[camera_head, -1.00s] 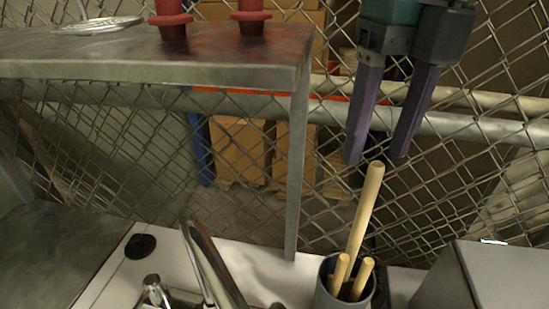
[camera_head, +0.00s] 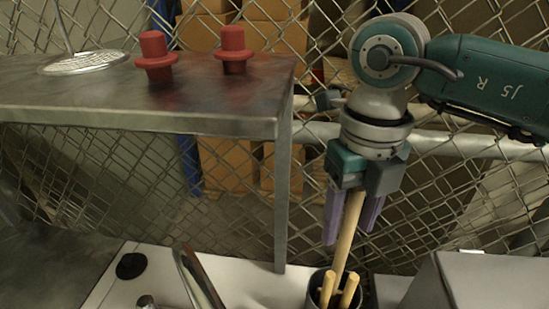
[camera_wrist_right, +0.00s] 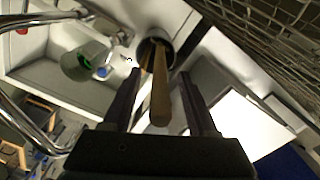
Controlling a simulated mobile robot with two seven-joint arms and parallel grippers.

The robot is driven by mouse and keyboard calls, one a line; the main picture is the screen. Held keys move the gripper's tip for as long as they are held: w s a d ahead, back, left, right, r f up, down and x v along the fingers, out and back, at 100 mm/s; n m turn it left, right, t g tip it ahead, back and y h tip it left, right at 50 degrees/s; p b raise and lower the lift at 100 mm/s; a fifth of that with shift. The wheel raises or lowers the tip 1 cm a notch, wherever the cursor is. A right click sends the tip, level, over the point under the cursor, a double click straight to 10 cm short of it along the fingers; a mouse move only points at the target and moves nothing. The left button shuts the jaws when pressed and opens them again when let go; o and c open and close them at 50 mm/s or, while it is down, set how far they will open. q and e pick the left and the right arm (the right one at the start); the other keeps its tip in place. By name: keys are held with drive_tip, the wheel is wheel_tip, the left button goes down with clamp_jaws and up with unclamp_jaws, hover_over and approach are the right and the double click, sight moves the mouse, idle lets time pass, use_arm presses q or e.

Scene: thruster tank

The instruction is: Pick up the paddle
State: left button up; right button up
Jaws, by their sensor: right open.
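Several wooden handles stand in a dark cylindrical holder (camera_head: 318,290) at the bottom of the head view. Which of them belongs to the paddle I cannot tell, as their lower ends are hidden. The tallest handle (camera_head: 349,235) rises between the purple fingers of my right gripper (camera_head: 352,222), which points down and is open around it. In the right wrist view the tall handle (camera_wrist_right: 160,98) lies between the two dark fingers of the right gripper (camera_wrist_right: 163,85), with gaps on both sides. My left gripper is not in view.
A metal shelf (camera_head: 200,120) with two red plugs (camera_head: 233,50) and a round strainer (camera_head: 85,62) stands at left. A chain-link fence runs behind. A grey box (camera_head: 490,285) is right of the holder. A sink (camera_wrist_right: 70,70) shows in the wrist view.

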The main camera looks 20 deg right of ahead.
drive_tip(key=shift+c, duration=0.3)
clamp_jaws()
idle(0.3)
